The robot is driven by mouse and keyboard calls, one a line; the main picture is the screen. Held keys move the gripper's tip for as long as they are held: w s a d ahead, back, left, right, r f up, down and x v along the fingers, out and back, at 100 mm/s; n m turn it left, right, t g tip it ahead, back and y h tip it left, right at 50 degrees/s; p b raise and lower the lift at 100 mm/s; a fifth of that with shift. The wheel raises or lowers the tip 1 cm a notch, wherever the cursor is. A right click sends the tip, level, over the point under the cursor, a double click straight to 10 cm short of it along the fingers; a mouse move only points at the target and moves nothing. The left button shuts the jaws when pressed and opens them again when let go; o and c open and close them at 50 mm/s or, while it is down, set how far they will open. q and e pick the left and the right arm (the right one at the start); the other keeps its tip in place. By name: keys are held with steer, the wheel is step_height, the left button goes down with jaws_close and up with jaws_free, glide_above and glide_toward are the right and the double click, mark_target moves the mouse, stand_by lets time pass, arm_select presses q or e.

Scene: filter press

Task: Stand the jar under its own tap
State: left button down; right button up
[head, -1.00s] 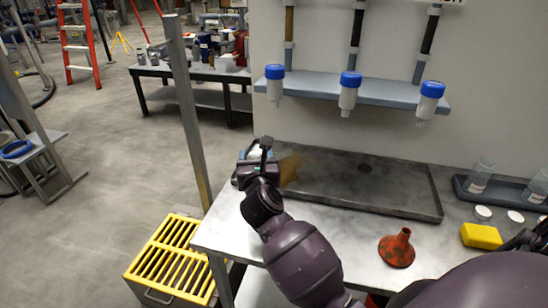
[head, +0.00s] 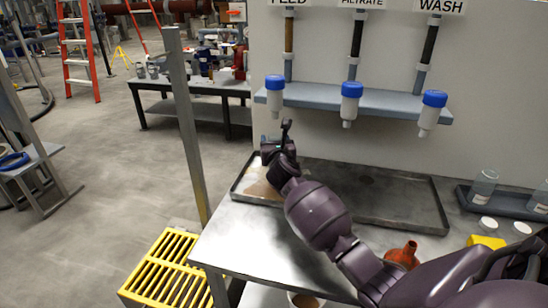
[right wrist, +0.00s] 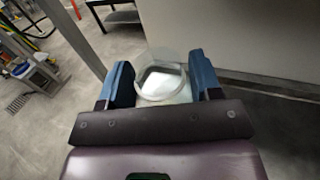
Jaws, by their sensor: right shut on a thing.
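My right gripper (head: 277,147) is over the left end of the shallow grey tray (head: 437,200), below the FEED tap (head: 275,98). In the right wrist view it is shut on a clear jar (right wrist: 163,84), with a blue-grey finger on each side. The jar is hidden behind my gripper in the head view, so I cannot tell whether its base touches the tray. The FILTRATE tap (head: 350,104) and WASH tap (head: 431,113) hang to the right, all with blue caps. My left gripper is not in view.
A brown stain (head: 262,190) marks the tray's left end. An orange funnel (head: 402,254), a yellow block (head: 486,241) and white lids (head: 488,224) lie on the bench's right side. Another clear jar (head: 484,184) stands on a rack at right. A metal post (head: 186,130) rises at left.

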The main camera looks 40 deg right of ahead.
step_height(320, 180, down, 5)
steer(key=shift+b, duration=0.9)
steer(key=shift+w+d+f, duration=0.1)
steer(key=shift+d+f, duration=0.05)
steer(key=shift+f, duration=0.05)
steer(key=shift+r, duration=0.25)
steer(key=shift+f, duration=0.25)
steer(key=o, duration=1.1)
